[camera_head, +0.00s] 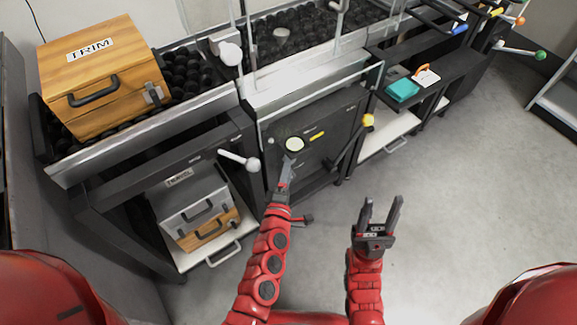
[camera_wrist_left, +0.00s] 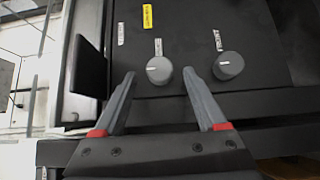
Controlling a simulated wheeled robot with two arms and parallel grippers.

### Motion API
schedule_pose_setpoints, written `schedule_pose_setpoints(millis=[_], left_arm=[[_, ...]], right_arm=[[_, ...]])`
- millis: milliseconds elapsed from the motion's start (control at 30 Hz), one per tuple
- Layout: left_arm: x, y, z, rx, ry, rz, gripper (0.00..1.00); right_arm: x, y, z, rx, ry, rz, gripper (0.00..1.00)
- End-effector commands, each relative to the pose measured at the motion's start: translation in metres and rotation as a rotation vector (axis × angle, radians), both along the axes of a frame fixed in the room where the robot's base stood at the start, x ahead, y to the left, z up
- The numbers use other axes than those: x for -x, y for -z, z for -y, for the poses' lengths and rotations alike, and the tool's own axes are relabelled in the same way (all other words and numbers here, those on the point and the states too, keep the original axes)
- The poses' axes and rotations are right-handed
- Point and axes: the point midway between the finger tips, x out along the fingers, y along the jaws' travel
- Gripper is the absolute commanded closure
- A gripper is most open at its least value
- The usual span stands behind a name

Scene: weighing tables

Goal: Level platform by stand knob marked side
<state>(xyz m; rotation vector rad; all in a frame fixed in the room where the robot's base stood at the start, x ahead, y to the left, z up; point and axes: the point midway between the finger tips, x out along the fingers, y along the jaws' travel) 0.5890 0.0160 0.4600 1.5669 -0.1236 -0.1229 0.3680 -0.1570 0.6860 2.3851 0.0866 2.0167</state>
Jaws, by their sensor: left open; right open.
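The dark stand front (camera_head: 333,123) carries a pale round disc (camera_head: 294,144) and a small yellow label (camera_head: 317,135). In the left wrist view, two grey knobs with white index marks sit on a dark panel: a left knob (camera_wrist_left: 159,72) and a right knob (camera_wrist_left: 228,66), each under a small white label too small to read. My left gripper (camera_head: 287,165) reaches the stand front. It is open, its fingertips on either side of the left knob; contact is unclear. My right gripper (camera_head: 381,205) is open and empty above the floor. I cannot tell which part is the platform.
A wooden TRIM box (camera_head: 98,68) stands at upper left. A TRAVEL box (camera_head: 190,203) sits on a lower shelf. White-knobbed (camera_head: 239,161) and yellow-knobbed (camera_head: 368,120) levers stick out near the left arm. A teal case (camera_head: 402,90) lies right. Floor (camera_head: 455,185) at right is clear.

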Motion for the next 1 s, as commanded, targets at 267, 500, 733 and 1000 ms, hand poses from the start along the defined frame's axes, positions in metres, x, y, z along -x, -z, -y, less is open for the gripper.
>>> schedule_pose_setpoints(millis=[267, 500, 733, 1000], left_arm=[[-0.0153, -0.0003, 0.0018, -0.001, -0.001, 0.000, 0.26], [-0.0151, -0.0001, 0.0021, -0.001, 0.000, 0.000, 0.33], [-0.0149, 0.0000, 0.0022, -0.001, 0.000, -0.001, 0.75], [-0.0148, -0.0001, 0.0022, -0.001, 0.000, -0.001, 1.00]], right_arm=[[0.0000, 0.0017, 0.0000, 0.000, 0.000, 0.000, 0.50], [0.0000, 0.0017, 0.0000, 0.000, 0.000, 0.000, 0.50], [0.0000, 0.0017, 0.0000, 0.000, 0.000, 0.000, 0.50], [0.0000, 0.0012, 0.0000, 0.000, 0.000, 0.000, 0.50]])
